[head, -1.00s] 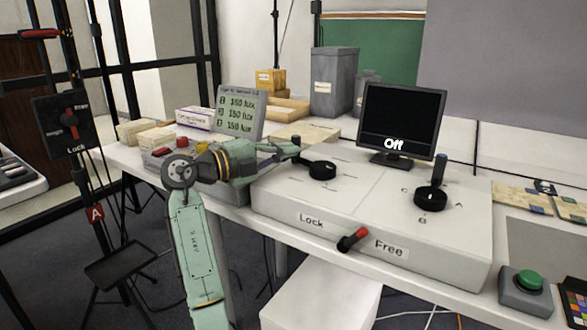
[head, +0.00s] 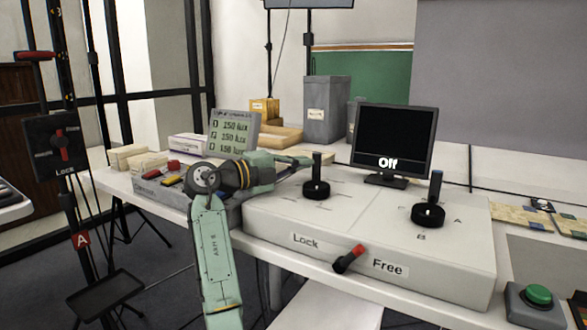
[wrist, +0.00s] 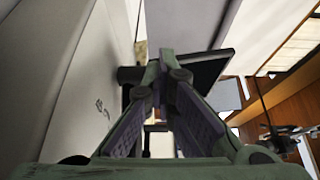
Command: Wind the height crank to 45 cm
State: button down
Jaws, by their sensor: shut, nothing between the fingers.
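Two black cranks with upright handles stand on the white console (head: 460,250): a left crank (head: 317,190) and a right crank (head: 428,215). I cannot read which one is for height. My gripper (wrist: 153,72) is shut and empty in the wrist view, its fingertips together. In the head view my arm reaches from the left, its end close to the left crank's handle; whether it touches is unclear. A dark cylindrical part shows beside the fingertips in the wrist view, not clearly identifiable. The monitor (head: 395,137) behind the console reads "Off"; no height reading is legible.
A red-tipped lever (head: 348,259) sits on the console front between "Lock" and "Free". A lux display (head: 232,130) stands behind my arm. A green button (head: 538,295) is at right. A black stand with another Lock/Free switch (head: 59,145) is at left. Grey boxes stand behind.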

jog(key=shift+x, duration=0.85)
jog(key=shift+s+d+f, duration=0.1)
jog(key=shift+s+d, duration=0.05)
jog(key=shift+d, duration=0.05)
